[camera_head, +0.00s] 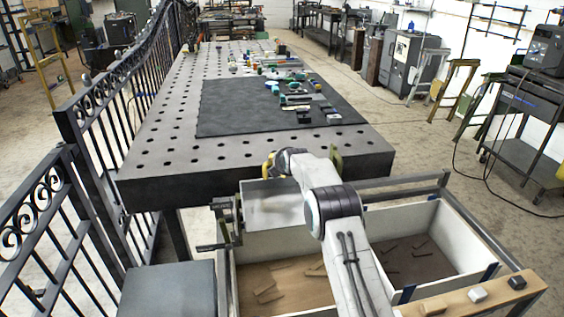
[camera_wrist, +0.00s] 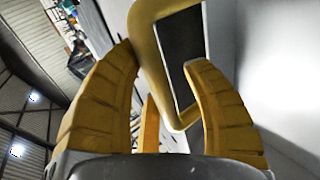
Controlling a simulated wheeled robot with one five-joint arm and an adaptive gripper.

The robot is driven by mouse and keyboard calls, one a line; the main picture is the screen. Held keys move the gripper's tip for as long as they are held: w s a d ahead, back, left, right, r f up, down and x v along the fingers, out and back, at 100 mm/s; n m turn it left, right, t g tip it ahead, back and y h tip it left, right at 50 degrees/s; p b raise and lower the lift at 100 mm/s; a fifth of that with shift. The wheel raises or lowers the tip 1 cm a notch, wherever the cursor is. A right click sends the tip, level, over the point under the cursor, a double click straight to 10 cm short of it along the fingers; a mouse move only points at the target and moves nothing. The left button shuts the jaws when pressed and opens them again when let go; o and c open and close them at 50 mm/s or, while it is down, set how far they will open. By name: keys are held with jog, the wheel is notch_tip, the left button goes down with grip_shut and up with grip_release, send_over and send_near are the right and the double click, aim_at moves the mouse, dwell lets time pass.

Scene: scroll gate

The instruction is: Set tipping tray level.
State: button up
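The tipping tray (camera_head: 272,208) appears as a pale grey, shiny panel in the head view. It stands steeply tilted at the near end of the perforated table, beside a dark bracket (camera_head: 226,222). My gripper (camera_head: 269,166) is at its upper edge, partly hidden by my arm. In the wrist view, my yellow fingers (camera_wrist: 163,60) are spread apart. A yellow looped handle (camera_wrist: 148,45) with a dark centre lies between and beyond them. I cannot tell whether any finger touches it. A smooth white surface (camera_wrist: 285,70) fills the right side of that view.
Below is a white-walled bin with a tan-floored compartment (camera_head: 285,293) and a dark-floored one (camera_head: 405,262), each with loose brown pieces. A wooden rail (camera_head: 455,303) carries small blocks. The perforated table (camera_head: 150,165) lies behind, with an iron fence (camera_head: 85,140) to the left.

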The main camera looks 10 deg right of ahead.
jog(key=shift+o, duration=0.6)
jog(key=shift+r, duration=0.1)
jog(key=shift+s+r, duration=0.5)
jog(key=shift+s, duration=0.05)
jog(key=v, duration=1)
jog(key=shift+s, duration=0.25)
